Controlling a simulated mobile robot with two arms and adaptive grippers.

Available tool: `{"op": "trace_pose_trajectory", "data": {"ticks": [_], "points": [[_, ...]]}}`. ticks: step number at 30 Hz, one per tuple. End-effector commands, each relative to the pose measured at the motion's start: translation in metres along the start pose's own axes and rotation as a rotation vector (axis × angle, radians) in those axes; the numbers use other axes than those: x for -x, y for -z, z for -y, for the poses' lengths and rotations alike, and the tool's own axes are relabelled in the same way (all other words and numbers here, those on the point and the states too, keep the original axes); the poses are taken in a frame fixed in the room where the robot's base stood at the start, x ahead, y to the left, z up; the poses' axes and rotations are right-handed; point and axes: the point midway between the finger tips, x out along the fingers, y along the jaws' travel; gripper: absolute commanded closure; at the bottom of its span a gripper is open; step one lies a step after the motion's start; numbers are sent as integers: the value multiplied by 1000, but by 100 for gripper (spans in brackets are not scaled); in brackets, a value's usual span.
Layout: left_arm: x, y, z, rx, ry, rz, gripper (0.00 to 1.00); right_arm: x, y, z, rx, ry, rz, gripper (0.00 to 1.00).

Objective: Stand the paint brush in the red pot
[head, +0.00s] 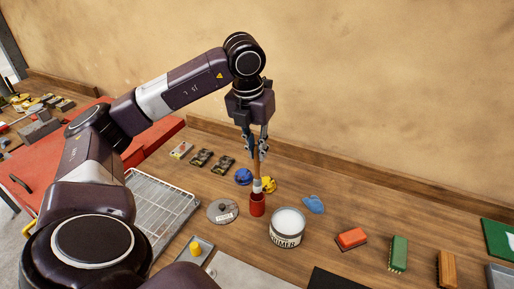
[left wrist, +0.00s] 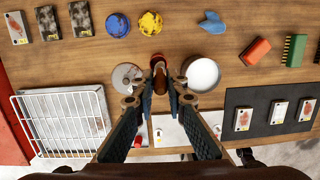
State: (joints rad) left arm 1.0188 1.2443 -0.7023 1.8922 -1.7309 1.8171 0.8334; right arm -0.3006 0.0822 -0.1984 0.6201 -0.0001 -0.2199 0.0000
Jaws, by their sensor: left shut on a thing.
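The paint brush (head: 259,168) has a wooden handle and a pale ferrule. My left gripper (head: 257,148) points down and is shut on the handle. The brush hangs nearly upright, with its lower end at the mouth of the red pot (head: 257,207). The bristles are hidden; I cannot tell how deep they are or whether they touch the bottom. In the left wrist view, the red pot (left wrist: 158,61) shows just beyond the fingertips of my left gripper (left wrist: 158,100), with the brush seen end-on over it. My right gripper is not in view.
A white primer can (head: 287,230) stands close to the right of the pot, and a grey disc (head: 223,211) lies at its left. Blue (head: 243,176) and yellow (head: 268,184) lumps are behind. A wire rack (head: 163,205) lies left; a red scrubbing brush (head: 351,238) lies right.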

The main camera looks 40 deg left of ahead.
Motion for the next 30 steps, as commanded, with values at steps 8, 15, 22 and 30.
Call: {"op": "trace_pose_trajectory", "data": {"ticks": [8,15,22,30], "points": [[-26,4,-1,0,-1,-1,100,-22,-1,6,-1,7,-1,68],[-45,7,-2,0,0,0,100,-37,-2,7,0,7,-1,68],[-59,9,-2,0,0,1,100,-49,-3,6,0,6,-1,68],[-62,10,-2,0,0,1,100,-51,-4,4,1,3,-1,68]]}}
